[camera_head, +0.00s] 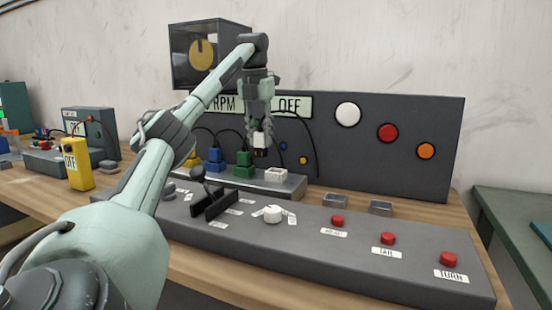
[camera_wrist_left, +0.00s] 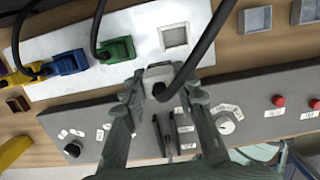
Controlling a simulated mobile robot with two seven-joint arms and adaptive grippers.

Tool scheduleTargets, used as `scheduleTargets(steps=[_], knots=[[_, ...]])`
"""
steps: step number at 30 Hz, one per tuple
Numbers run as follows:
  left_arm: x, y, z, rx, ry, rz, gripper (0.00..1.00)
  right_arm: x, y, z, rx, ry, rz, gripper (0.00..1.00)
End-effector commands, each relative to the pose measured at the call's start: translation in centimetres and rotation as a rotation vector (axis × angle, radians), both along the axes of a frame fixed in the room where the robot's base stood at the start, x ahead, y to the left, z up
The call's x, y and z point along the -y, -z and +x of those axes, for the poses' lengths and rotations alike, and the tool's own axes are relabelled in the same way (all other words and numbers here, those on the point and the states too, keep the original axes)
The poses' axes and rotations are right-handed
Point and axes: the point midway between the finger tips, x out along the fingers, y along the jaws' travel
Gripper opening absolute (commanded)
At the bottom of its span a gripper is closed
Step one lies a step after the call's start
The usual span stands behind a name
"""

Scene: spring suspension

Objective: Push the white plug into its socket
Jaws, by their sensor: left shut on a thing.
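My left gripper (camera_head: 260,126) points down above the socket strip and is shut on the white plug (camera_head: 261,141). The plug's dark underside faces down and it hangs clear of the strip. In the left wrist view the white plug (camera_wrist_left: 158,72) sits between the fingertips of my left gripper (camera_wrist_left: 160,88), with a black cable rising from it. A square socket (camera_wrist_left: 174,36) shows on the white strip, just above the plug in that picture. In the head view the socket (camera_head: 276,174) is at the strip's right end, below the gripper. My right gripper is not in view.
Green (camera_head: 244,165), blue (camera_head: 214,160) and yellow (camera_head: 190,157) plugs sit on the strip to the left. In front is a grey console (camera_head: 340,255) with levers, a white knob (camera_head: 272,213) and red buttons. A dark panel (camera_head: 400,165) stands behind.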

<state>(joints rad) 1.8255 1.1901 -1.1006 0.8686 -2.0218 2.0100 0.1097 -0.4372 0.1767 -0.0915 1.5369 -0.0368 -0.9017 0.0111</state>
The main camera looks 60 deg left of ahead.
Motion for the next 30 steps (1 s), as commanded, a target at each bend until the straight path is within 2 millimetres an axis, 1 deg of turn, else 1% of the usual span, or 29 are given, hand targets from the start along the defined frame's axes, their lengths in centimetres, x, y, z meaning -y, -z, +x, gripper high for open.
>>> scheduleTargets(steps=[1, 4, 7, 8, 10, 12, 14, 16, 18, 21, 24, 30], knots=[[0.2, 0.6, 0.8, -0.002, 0.002, -0.002, 0.0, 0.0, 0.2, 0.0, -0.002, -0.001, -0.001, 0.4], [0.4, 1.4, 2.1, -0.002, 0.002, -0.003, 0.0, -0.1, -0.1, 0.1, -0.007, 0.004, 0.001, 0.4], [0.5, 2.0, 3.3, -0.002, 0.0, -0.004, 0.0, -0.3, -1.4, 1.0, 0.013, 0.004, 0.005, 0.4], [0.6, 2.1, 3.6, -0.002, 0.0, -0.003, 0.0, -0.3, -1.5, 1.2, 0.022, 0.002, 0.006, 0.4], [0.6, 2.5, 4.3, -0.001, -0.001, -0.003, 0.0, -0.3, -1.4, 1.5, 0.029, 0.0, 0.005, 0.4], [0.6, 2.8, 4.6, -0.001, -0.001, -0.002, 0.0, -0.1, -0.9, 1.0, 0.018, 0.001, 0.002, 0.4], [0.6, 3.3, 4.7, -0.002, -0.001, -0.001, 0.0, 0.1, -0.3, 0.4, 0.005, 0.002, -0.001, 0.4], [0.6, 4.2, 4.7, -0.003, 0.0, -0.001, 0.0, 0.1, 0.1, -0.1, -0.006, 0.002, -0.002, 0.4], [0.6, 5.4, 4.6, -0.005, 0.0, 0.0, 0.0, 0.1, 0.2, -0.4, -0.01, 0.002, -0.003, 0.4], [0.6, 6.5, 4.7, -0.002, 0.0, 0.0, 0.0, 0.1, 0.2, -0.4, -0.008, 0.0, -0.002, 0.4], [0.7, 6.9, 4.7, 0.0, 0.0, -0.001, 0.0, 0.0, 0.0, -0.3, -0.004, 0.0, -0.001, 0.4], [0.7, 6.9, 4.7, 0.001, -0.001, -0.002, 0.0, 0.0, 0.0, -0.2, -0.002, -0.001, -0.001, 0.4]])
